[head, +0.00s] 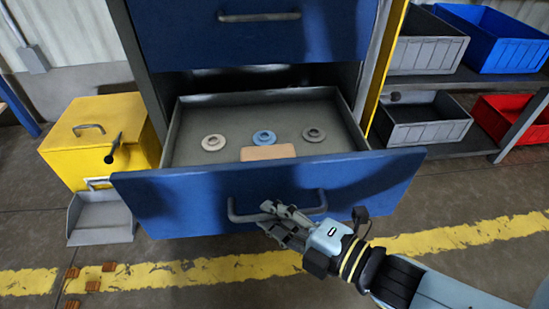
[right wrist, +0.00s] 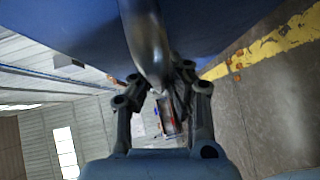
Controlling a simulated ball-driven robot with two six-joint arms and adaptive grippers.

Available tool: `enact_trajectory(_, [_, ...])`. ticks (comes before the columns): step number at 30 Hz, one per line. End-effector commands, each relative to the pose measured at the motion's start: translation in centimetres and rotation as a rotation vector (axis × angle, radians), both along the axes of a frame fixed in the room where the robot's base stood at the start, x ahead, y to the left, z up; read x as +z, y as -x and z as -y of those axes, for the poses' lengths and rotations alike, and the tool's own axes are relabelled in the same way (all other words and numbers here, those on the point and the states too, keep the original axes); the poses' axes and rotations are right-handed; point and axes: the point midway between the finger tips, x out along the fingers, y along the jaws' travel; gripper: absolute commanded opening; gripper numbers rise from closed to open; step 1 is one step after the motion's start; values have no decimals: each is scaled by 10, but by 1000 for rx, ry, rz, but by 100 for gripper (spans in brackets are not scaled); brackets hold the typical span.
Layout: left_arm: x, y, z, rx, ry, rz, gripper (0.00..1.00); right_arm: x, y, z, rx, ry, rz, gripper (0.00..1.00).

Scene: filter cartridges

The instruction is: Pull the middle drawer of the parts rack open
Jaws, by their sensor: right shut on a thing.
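The parts rack's middle drawer (head: 180,206) has a blue front and stands pulled out, its grey inside open to view. Two grey ring-shaped parts (head: 213,142), a blue one (head: 264,137) and a flat tan block (head: 268,152) lie in it. My left gripper is not in view.
A blue drawer (head: 255,40) above is shut. A yellow box (head: 95,140) and a grey dustpan (head: 100,215) stand left of the rack. Shelves with grey (head: 425,120), blue and red bins stand right. The floor in front has a yellow stripe (head: 200,273) and small brown pieces (head: 92,286).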

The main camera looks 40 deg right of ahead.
Motion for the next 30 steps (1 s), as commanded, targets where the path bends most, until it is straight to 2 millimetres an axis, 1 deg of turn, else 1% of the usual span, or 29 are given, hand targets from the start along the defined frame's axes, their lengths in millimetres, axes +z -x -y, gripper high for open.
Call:
enact_trajectory(1, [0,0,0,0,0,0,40,5,-2,0,1,-6,12,0])
enact_trajectory(4, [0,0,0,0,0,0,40,5,-3,0,0,-6,13,0])
enact_trajectory(5, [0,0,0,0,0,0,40,5,-3,0,0,-6,13,15])
enact_trajectory(9, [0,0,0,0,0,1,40,4,-2,0,1,-5,10,33])
enact_trajectory(10, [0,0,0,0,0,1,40,3,-2,0,0,-4,9,36])
enact_trajectory(17, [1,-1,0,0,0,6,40,2,-1,0,0,-2,5,36])
enact_trajectory(20, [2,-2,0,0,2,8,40,2,4,1,1,-2,2,36])
enact_trajectory(23, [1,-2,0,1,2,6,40,3,18,5,2,-1,-1,36])
enact_trajectory(30, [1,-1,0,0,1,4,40,11,69,17,2,-1,0,36])
